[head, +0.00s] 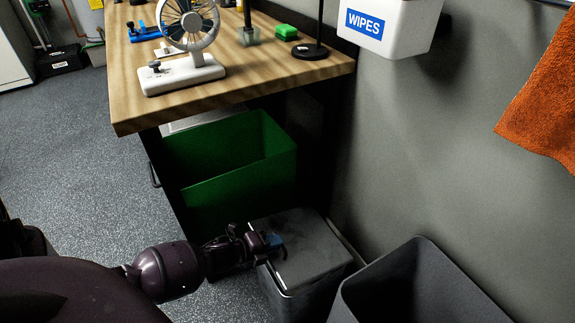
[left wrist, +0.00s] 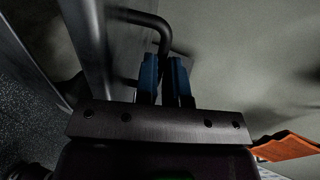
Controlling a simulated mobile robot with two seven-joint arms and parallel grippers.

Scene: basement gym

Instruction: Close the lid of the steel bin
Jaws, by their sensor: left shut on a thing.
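The steel bin (head: 287,296) stands on the floor below the wall, between the green bin and a dark open bin. Its grey lid (head: 313,250) lies across the top, looking flat or nearly so; I cannot tell whether a small gap is left under it. My left gripper (head: 274,241) reaches in from the left at the lid. In the left wrist view its blue fingers (left wrist: 164,72) are shut on the dark bent bar handle (left wrist: 150,19) of the lid. My right gripper is not in view.
A green bin (head: 240,172) stands under the wooden bench (head: 240,75), just behind the steel bin. A dark open bin (head: 425,285) is close on the right. A wipes box (head: 385,25) and an orange towel (head: 545,100) hang on the wall.

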